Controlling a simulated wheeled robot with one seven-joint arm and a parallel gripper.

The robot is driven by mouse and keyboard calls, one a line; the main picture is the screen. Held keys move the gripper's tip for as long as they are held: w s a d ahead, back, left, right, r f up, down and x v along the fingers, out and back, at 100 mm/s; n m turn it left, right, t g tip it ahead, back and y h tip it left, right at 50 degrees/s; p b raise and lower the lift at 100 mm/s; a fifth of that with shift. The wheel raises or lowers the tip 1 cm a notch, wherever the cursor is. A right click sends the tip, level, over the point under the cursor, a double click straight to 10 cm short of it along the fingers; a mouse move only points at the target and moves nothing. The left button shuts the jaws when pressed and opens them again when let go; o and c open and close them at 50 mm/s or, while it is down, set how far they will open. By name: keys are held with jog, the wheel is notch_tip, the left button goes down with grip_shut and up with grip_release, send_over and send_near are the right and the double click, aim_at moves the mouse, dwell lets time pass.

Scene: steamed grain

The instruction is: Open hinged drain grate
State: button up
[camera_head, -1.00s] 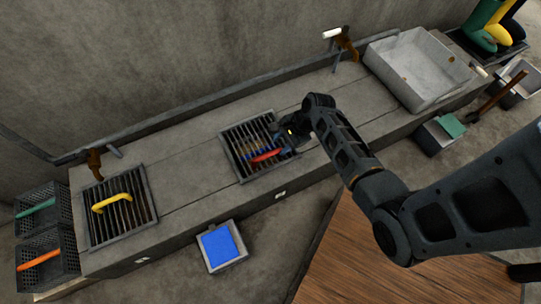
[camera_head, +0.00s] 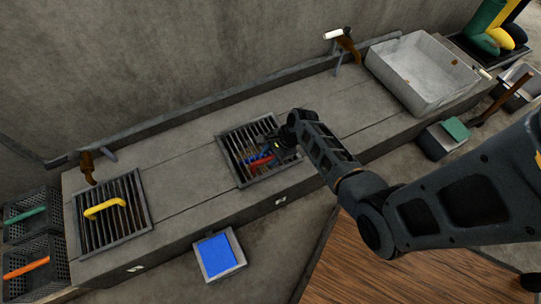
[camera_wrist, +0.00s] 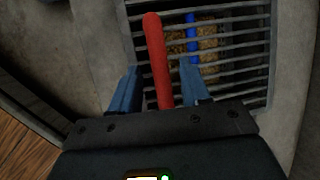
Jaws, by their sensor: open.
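The middle drain grate (camera_head: 237,135) is a dark barred panel in a square frame, lying flat in the grey counter. A red handle (camera_wrist: 155,50) stands out over its bars; it also shows in the head view (camera_head: 261,161). My gripper (camera_wrist: 162,90) is open over this grate. Its two blue fingers are on either side of the red handle, and I see gaps between handle and fingers. A blue bar (camera_wrist: 192,40) and brownish-yellow pieces (camera_wrist: 208,45) show at the bars beyond the handle. My wrist hides the grate's right part in the head view.
A second grate (camera_head: 135,192) with a yellow handle (camera_head: 104,208) is at the left. A grey basin (camera_head: 410,80) stands at the back right. Brown taps line the wall. A tray with a blue pad (camera_head: 217,251) sits below the counter front. Counter between the grates is clear.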

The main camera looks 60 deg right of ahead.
jog(key=shift+c, duration=0.4)
grip_shut()
jog(key=shift+d+r, duration=0.1)
